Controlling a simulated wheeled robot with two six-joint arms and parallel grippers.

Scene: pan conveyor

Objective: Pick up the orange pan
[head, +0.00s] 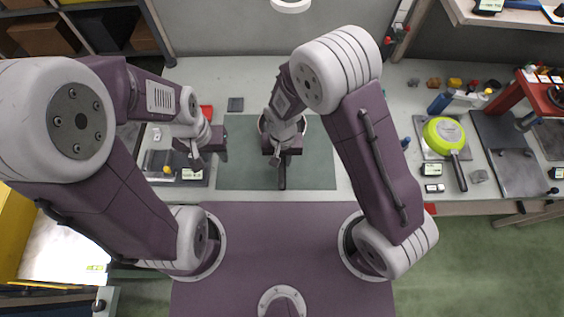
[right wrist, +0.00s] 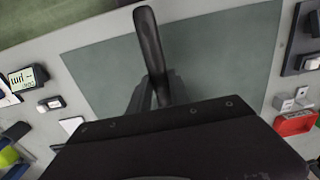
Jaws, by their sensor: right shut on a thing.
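My right gripper (head: 282,158) is over the green mat in the middle of the table and is shut on a black pan handle (head: 282,180). In the right wrist view the handle (right wrist: 150,45) sticks up from between the dark fingers (right wrist: 150,95). The pan's round body is almost wholly hidden behind my right wrist in the head view; only a bit of its rim shows, and its colour is hard to tell. My left gripper (head: 208,150) hangs over the mat's left edge, apart from the pan. Its finger gap is not clear.
The green mat (head: 240,178) is otherwise bare. A lime-green pan (head: 443,132) with a black handle stands on a grey plate at the right. Dark metal plates (head: 515,172) and a red stand (head: 506,95) lie further right. Small items (head: 163,165) sit left of the mat.

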